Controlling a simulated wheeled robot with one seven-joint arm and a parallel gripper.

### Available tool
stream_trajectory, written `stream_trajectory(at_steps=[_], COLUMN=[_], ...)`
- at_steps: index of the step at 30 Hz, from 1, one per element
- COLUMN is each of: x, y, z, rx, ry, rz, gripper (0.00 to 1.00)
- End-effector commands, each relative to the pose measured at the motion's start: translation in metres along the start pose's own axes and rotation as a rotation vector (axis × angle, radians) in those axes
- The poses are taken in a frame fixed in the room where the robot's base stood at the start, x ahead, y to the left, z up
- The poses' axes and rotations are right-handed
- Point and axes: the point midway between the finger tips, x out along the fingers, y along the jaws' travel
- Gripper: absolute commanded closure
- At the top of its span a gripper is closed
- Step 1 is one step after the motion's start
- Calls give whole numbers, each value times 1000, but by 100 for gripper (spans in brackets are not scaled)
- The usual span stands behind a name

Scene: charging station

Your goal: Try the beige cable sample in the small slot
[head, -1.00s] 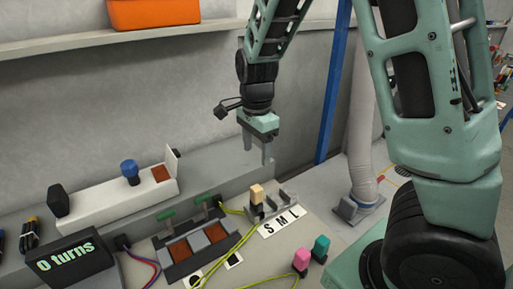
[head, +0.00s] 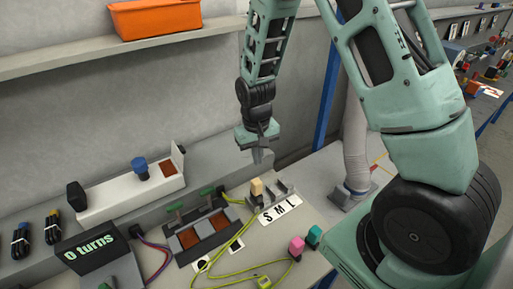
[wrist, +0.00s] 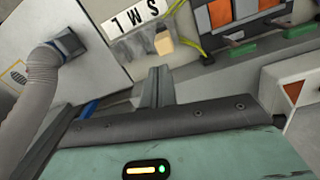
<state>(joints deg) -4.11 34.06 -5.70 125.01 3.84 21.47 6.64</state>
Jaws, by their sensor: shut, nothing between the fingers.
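The beige cable sample (head: 256,187) stands upright at the S end of the grey slot holder (head: 279,190), behind the S M L label (head: 281,208). I cannot tell how deep it sits in the small slot. In the wrist view the beige block (wrist: 164,43) shows just beyond my fingertips (wrist: 157,73). My gripper (head: 257,157) is shut and empty, pointing down above and slightly behind the beige block, apart from it. A pink sample (head: 296,246) and a teal sample (head: 314,235) stand near the front of the bench.
A panel with orange-brown squares and green-handled levers (head: 203,228) lies left of the slots. A white box with a blue knob (head: 140,168) is behind it. A display (head: 90,254) reads "0 turns". A grey hose (head: 356,150) stands to the right. Yellow-green cable lies on the bench.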

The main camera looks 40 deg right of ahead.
Motion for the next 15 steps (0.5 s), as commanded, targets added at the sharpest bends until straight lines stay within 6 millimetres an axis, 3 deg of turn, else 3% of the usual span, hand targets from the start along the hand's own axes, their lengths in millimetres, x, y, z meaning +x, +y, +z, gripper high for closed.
stream_trajectory(at_steps=[6, 15], x=[3, 17], y=[-4, -6], z=[4, 4], rx=[-263, -331], ry=[2, 5], rz=[-25, -32], gripper=[100, 100])
